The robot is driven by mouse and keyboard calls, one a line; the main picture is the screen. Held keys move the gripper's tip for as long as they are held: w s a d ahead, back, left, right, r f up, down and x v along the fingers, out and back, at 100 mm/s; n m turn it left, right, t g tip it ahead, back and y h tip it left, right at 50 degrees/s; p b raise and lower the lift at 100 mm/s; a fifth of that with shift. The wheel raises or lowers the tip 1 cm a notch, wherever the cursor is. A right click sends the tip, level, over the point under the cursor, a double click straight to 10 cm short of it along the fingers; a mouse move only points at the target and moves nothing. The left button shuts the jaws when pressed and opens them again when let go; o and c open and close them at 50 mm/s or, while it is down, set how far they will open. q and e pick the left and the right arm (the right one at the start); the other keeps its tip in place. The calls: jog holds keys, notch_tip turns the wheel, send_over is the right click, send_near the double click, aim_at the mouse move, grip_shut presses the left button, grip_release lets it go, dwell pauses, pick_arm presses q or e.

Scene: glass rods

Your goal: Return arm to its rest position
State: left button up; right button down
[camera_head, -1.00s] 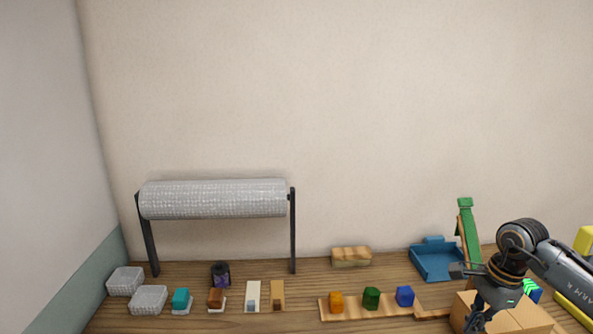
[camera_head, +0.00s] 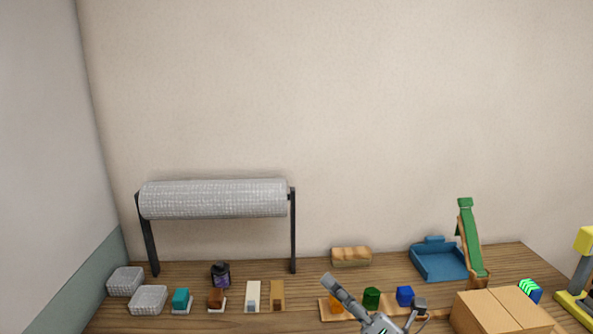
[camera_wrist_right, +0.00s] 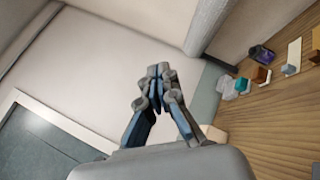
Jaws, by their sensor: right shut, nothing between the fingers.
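My right gripper (camera_head: 330,282) shows low in the head view, reaching in from the bottom edge and pointing up and left. It overlaps the orange block on the wooden strip in the picture. In the right wrist view my right gripper (camera_wrist_right: 158,72) has its fingertips together with nothing between them, against pale wall and a grey-blue panel. My left gripper is in neither view. Most of my right arm is below the head picture.
A wooden strip (camera_head: 438,314) bears orange, green (camera_head: 371,298) and blue (camera_head: 405,295) blocks. A cardboard box (camera_head: 500,312), blue tray (camera_head: 437,262) and green slide (camera_head: 468,235) stand right. A roll on a stand (camera_head: 213,198), grey baskets (camera_head: 148,300) and dark jar (camera_head: 220,274) are left.

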jog(key=s+d+f+m+g+h, duration=0.1)
jog(key=s+d+f+m+h, duration=0.2)
jog(key=d+f+m+h, duration=0.7)
jog(key=s+d+f+m+g+h, duration=0.1)
jog(key=s+d+f+m+h, duration=0.45)
jog(key=m, duration=0.85)
jog(key=s+a+f+m+g, duration=0.1)
jog(key=s+f+m+g, duration=0.35)
jog(key=s+f, duration=0.4)
jog(key=s+a+f+m+g, duration=0.1)
jog(key=s+f+m+g, duration=0.35)
jog(key=s, duration=0.75)
notch_tip(320, 180, down, 30)
jog(key=n+g+b, duration=0.2)
jog(key=b, duration=0.3)
jog(key=s+d+f+g+b, duration=0.1)
jog(key=s+f+b, duration=0.1)
jog(key=s+f, duration=0.6)
jog(key=s+d+f+b, duration=0.2)
jog(key=s+f, duration=0.7)
jog(key=f, duration=0.5)
jog(key=shift+s+f+g+y+b, duration=0.2)
jog(key=shift+s+g+y+b, duration=0.1)
jog(key=shift+g+y+b, duration=0.15)
